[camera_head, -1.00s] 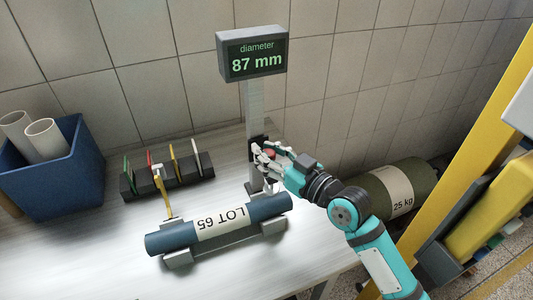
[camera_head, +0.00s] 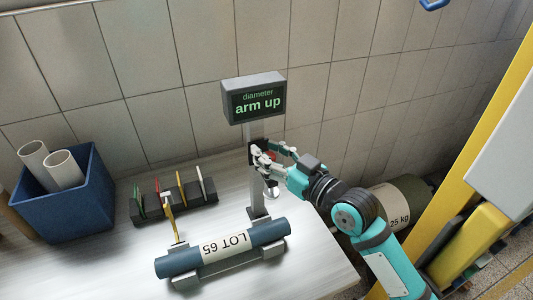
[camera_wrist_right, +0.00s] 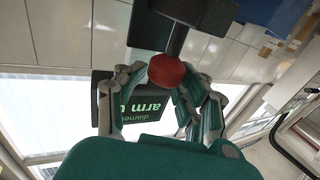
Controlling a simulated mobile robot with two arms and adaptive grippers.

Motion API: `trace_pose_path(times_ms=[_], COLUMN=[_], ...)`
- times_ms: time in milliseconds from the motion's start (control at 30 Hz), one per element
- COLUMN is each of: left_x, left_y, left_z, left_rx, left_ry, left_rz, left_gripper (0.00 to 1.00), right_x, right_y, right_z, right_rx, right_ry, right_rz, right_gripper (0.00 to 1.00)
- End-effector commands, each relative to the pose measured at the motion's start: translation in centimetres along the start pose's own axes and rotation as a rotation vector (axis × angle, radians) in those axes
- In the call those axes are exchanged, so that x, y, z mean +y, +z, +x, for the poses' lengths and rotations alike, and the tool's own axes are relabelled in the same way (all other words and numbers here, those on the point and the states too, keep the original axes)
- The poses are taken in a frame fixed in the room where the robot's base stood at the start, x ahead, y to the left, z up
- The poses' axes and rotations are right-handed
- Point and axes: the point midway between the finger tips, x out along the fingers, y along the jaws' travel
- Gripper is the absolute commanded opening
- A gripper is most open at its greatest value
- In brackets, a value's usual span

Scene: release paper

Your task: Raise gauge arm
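The gauge stands behind the roll, with a grey post (camera_head: 255,195) and a display (camera_head: 254,97) that reads "diameter arm up". Its dark slider carries a red knob, seen in the wrist view (camera_wrist_right: 166,70). My right gripper (camera_head: 272,155) is closed around the knob, with fingers on both sides of it. A small round gauge foot (camera_head: 271,191) hangs below my right gripper, clear above the roll. The blue roll (camera_head: 265,232), labelled LOT 65, lies on a grey cradle (camera_head: 186,281). My left gripper is not in view.
A blue bin (camera_head: 90,205) with white tubes stands at the left. A dark rack (camera_head: 150,213) holds several coloured tags, and a yellow strip (camera_head: 170,213) stands near the roll's left end. An olive 25 kg roll (camera_head: 415,192) lies beyond the table's right side.

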Motion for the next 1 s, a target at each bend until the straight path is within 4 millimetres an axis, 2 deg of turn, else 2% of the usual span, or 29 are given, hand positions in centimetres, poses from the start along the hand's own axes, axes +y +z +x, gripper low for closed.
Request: trace_pose_path(times_ms=[33,100,333,467,567,900,1000], left_x=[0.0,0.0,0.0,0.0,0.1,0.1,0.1], left_y=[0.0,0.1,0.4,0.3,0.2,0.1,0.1], left_z=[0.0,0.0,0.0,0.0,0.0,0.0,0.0], left_rx=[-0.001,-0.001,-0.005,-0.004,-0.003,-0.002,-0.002], left_ry=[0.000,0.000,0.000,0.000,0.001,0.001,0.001], left_rz=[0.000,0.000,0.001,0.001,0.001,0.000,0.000], left_gripper=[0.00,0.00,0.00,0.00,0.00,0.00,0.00], right_x=[0.0,0.0,-0.1,0.0,0.0,0.1,0.1], right_y=[0.1,0.2,0.4,0.4,0.5,0.4,0.4], right_z=[0.0,0.0,0.0,-0.8,-2.3,-9.5,-10.9], right_rx=[-0.003,-0.005,-0.008,-0.010,-0.011,-0.012,-0.011], right_ry=[0.000,-0.001,-0.002,-0.001,-0.001,0.000,0.001], right_rz=[0.001,0.001,0.002,0.001,0.000,-0.001,0.001], right_gripper=[0.45,0.51,0.51,0.51,0.51,0.51,0.51])
